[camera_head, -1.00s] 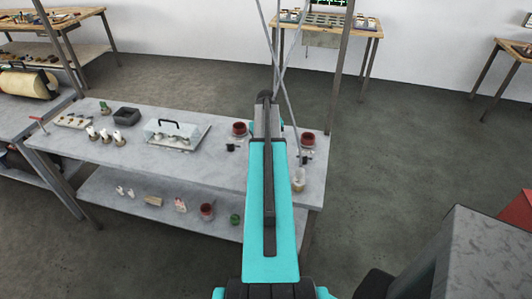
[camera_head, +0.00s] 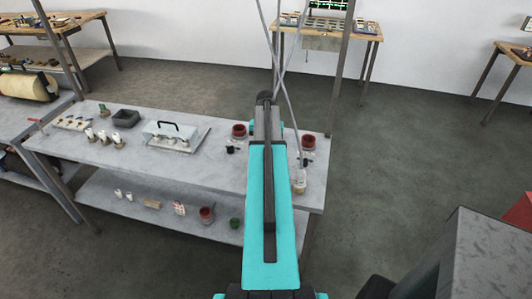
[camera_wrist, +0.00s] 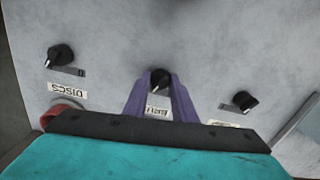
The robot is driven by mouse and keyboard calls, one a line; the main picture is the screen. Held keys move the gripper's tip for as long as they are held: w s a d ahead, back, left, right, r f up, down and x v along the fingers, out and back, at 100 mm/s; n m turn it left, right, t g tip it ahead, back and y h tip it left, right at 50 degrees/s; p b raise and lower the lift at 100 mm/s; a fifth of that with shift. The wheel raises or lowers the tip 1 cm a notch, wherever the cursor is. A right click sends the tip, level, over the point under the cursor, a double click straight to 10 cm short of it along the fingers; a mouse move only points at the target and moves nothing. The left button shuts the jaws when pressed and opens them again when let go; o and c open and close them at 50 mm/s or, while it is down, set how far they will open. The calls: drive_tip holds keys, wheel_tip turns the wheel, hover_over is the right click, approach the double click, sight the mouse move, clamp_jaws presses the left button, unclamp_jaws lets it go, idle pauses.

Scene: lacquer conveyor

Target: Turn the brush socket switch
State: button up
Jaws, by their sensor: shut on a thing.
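A black rotary knob (camera_wrist: 160,76) stands on a grey surface in the middle of the wrist view. A small white label lies just below it, upside down and partly covered, its word hard to read. My gripper (camera_wrist: 157,84) has its purple fingers shut on this knob, one on each side. A second black knob (camera_wrist: 61,54) sits to the left, near an upside-down label reading DISCS (camera_wrist: 67,91). A third black knob (camera_wrist: 243,101) sits to the right, its label mostly hidden. In the head view my arm hides the gripper and the held knob.
The grey table (camera_head: 215,172) carries red cups (camera_head: 239,131), a clear-covered tray (camera_head: 176,134), a dark box (camera_head: 126,118) and small pots. A lower shelf (camera_head: 110,207) holds more small items.

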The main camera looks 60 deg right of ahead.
drive_tip(key=o, duration=1)
drive_tip(key=shift+o, duration=0.2)
drive_tip(key=shift+r, duration=0.2)
wheel_tip(320, 180, up, 14)
drive_tip(key=b, duration=0.3)
drive_tip(key=shift+f+b, duration=0.25)
drive_tip(key=shift+b, duration=0.05)
